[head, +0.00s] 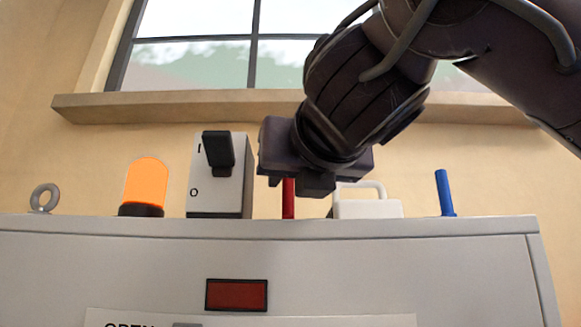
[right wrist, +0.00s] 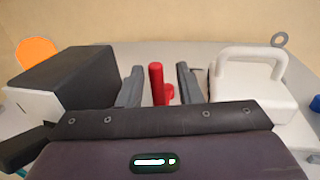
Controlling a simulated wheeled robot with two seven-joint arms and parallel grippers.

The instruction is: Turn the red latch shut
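The red latch (head: 288,200) is an upright red post on top of the grey cabinet (head: 300,229). In the right wrist view the red latch (right wrist: 157,84) stands between my two fingers, with a small red part beside its foot. My right gripper (head: 297,184) reaches down over it from the upper right. In the right wrist view the right gripper (right wrist: 160,85) is open, with a finger on each side of the latch and a visible gap to each. The latch's top is hidden behind the gripper in the head view. My left gripper is not in view.
A switch box (head: 214,180) with a black lever and an orange lamp (head: 146,183) stand left of the latch. A white block with a handle (head: 368,207) is close on its right, then a blue post (head: 444,193). A metal ring (head: 44,197) is at far left.

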